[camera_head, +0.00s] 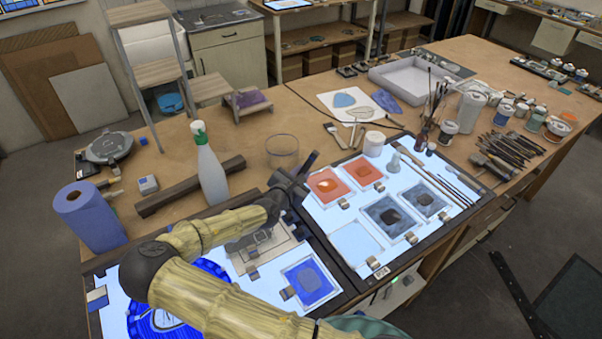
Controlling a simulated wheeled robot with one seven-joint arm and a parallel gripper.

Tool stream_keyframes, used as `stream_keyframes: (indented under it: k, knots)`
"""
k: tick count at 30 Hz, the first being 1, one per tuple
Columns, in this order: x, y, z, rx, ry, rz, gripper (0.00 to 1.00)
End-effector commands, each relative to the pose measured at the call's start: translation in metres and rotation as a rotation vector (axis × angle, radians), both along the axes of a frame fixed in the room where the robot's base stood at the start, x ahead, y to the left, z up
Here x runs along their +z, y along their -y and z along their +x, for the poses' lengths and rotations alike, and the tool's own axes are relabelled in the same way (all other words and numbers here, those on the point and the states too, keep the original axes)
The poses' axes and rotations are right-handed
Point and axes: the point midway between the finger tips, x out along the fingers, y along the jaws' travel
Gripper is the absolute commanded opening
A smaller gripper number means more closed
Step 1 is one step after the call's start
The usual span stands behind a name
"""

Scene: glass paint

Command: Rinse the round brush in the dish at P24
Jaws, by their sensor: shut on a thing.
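My gripper (296,183) is at the end of my arm, over the back edge of the light tables. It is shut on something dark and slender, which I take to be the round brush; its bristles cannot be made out. A clear glass dish (282,150) stands on the wooden table just behind my gripper, and they look apart. A small tag (382,272) is at the front edge of the right light table; its lettering is too small to read surely. I cannot tell which dish is at P24.
The right light table (355,245) bears orange and grey glass pieces, a white jar (374,144) and thin brushes (440,185). A blue paper roll (90,217) stands at far left.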

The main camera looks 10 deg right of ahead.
Motion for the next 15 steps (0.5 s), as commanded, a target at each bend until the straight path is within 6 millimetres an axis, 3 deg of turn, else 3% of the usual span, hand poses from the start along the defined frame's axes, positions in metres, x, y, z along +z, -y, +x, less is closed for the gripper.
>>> stream_keyframes:
  k: [15]
  knots:
    - [0.0003,-0.0019,-0.0098,0.000,0.001,-0.001,0.00]
